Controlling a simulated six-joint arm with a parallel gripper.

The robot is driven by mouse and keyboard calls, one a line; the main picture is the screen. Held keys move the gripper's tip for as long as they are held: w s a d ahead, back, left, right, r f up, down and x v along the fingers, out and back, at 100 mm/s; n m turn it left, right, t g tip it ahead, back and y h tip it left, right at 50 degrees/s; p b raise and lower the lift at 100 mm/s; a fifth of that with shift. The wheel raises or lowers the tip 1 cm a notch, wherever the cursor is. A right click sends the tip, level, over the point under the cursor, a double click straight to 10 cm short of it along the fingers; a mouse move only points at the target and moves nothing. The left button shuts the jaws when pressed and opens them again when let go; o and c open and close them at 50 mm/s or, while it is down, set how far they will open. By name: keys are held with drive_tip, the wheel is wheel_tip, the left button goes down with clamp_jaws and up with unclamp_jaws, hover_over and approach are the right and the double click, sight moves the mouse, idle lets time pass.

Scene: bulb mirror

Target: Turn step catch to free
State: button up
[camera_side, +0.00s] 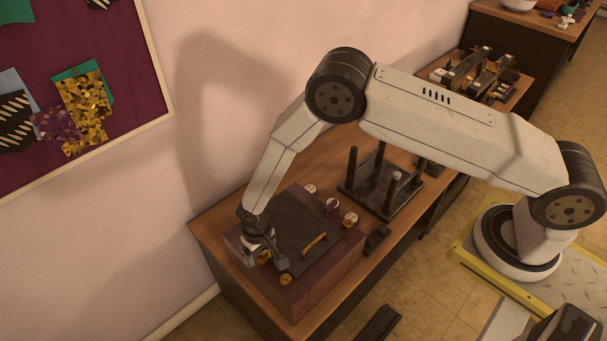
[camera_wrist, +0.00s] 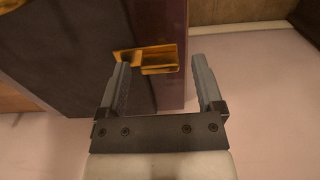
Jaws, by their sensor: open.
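A brass-coloured catch (camera_wrist: 160,69) sits on the edge of a purple box (camera_wrist: 172,30) in the wrist view. It lies between and just beyond the tips of my gripper (camera_wrist: 160,66), which is open. The left finger overlaps part of the catch in the picture; I cannot tell whether they touch. In the side view my gripper (camera_side: 268,262) is low over the box's left front corner, near small brass pieces (camera_side: 285,279). Which of these is the step catch is hard to tell there.
The box (camera_side: 325,270) stands on a wooden table (camera_side: 215,222) near the wall. Its dark top panel (camera_side: 295,220) carries an orange handle (camera_side: 314,243).

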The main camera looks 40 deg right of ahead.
clamp_jaws()
drive_tip(key=shift+n, duration=0.5)
drive_tip(key=n, duration=0.3)
drive_tip(key=shift+n, duration=0.3)
drive_tip(key=n, duration=0.4)
drive_tip(key=shift+a+n, duration=0.15)
drive_tip(key=shift+n, duration=0.15)
drive_tip(key=n, duration=0.4)
drive_tip(key=shift+s, duration=0.1)
drive_tip(key=n, duration=0.4)
drive_tip(key=shift+n, duration=0.4)
drive_tip(key=shift+a, duration=0.1)
